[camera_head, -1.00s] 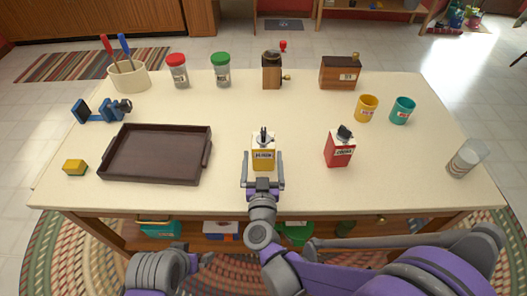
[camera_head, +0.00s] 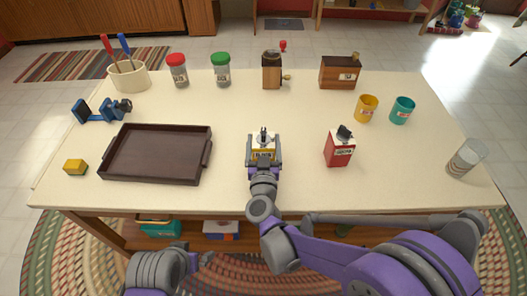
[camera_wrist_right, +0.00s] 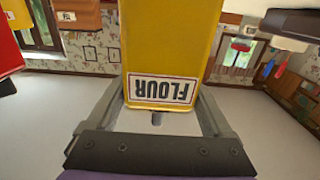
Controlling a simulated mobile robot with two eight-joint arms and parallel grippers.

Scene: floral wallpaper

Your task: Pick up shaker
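My right gripper (camera_head: 264,148) is open around the yellow flour tin (camera_head: 264,154), which stands upright at the table's front middle. One finger is on each side of the tin; contact is unclear and the fingertips are partly hidden. The flour tin (camera_wrist_right: 168,45) shows upside down and large between the fingers in the right wrist view. Two jars that look like shakers stand at the back left: a red-lidded one (camera_head: 178,72) and a green-lidded one (camera_head: 221,71).
A brown tray (camera_head: 210,155) and a yellow-green sponge (camera_head: 75,167) are at the left. A red tin (camera_head: 339,149), two cups (camera_head: 366,109) and a glass (camera_head: 466,160) are at the right. A grinder (camera_head: 271,71) and wooden box (camera_head: 340,73) stand behind. The table's centre is clear.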

